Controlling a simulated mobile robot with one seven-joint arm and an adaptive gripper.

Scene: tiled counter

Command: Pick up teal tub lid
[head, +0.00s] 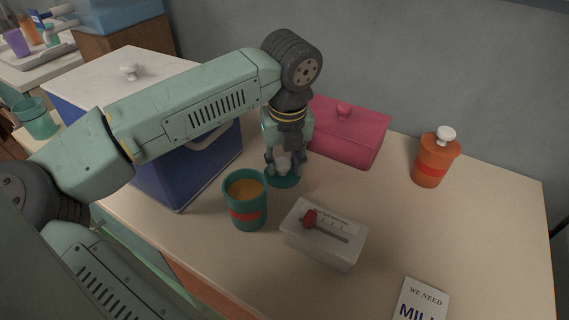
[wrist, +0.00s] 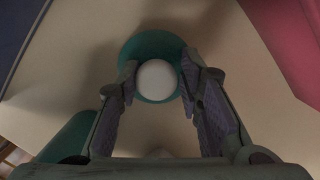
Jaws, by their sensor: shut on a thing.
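The teal tub lid (head: 284,182) is a round teal disc with a white knob on top. It is at the counter's middle in the head view, between the blue box and the pink box. In the wrist view the teal lid (wrist: 135,50) shows behind its white knob (wrist: 156,80). My gripper (head: 284,170) points down over the lid, its fingers on both sides of the knob. In the wrist view my gripper (wrist: 157,82) is shut on the knob. I cannot tell whether the lid touches the counter. A teal tub (head: 246,203) with a red band and orange-brown contents stands open, front-left of the lid.
A blue box with a white lid (head: 180,170) stands close on the left, a pink box (head: 345,135) behind right. A white box with a red slider (head: 323,237) is in front. An orange jar (head: 433,162) stands right. The right counter is mostly clear.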

